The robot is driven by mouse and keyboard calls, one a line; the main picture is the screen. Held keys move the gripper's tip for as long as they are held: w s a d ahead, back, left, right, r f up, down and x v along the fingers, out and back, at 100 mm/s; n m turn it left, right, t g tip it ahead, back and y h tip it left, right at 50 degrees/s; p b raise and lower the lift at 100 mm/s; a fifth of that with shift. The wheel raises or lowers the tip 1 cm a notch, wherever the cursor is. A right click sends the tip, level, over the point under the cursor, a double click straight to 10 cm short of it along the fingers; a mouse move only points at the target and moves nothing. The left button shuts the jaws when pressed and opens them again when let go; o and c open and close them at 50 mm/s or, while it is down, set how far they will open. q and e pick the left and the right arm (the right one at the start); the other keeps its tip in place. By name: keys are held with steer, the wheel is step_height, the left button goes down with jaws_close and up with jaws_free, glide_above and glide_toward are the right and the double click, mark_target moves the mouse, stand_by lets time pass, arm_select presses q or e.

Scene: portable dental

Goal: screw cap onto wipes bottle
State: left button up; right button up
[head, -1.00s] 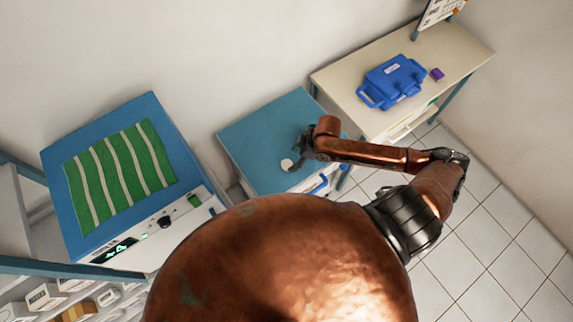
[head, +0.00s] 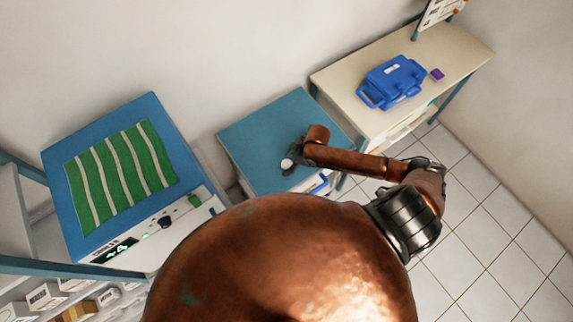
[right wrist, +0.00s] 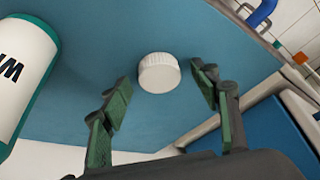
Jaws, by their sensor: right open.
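The white ridged cap (right wrist: 158,73) sits on the blue surface in the right wrist view. My right gripper (right wrist: 161,84) is open, with one green-padded finger on each side of the cap and visible gaps to both. The wipes bottle (right wrist: 20,72), white with green edges and dark lettering, is cut off at the left of that view. In the head view my right gripper (head: 292,158) is low over the blue cabinet top. A small white round shape (head: 287,163) shows beside its fingers; I cannot tell whether it is the cap or the bottle. My left gripper is out of view.
The blue cabinet top (head: 255,130) is otherwise clear. To the right, a beige table (head: 440,50) holds a blue case (head: 392,82) and a small purple item (head: 437,74). To the left stands a blue-topped unit with a green striped cloth (head: 120,175).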

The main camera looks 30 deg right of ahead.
mark_target(284, 165)
steer(key=shift+f, duration=0.1)
steer(key=shift+c, duration=0.4)
steer(key=c, duration=0.8)
steer(key=shift+w+r, duration=0.1)
steer(key=shift+r, duration=0.45)
steer(key=r, duration=0.2)
steer(key=shift+s+r, duration=0.35)
steer(key=shift+r, duration=0.05)
steer(key=s+r, duration=0.3)
steer(key=s, duration=0.1)
steer(key=s+d+r, duration=0.1)
steer(key=s+r, duration=0.2)
steer(key=s, duration=0.2)
steer(key=s+r, duration=0.3)
steer(key=s, duration=0.1)
steer(key=shift+s+d+r+b, duration=0.1)
steer(key=shift+s+d+b, duration=0.05)
steer(key=shift+d+b, duration=0.25)
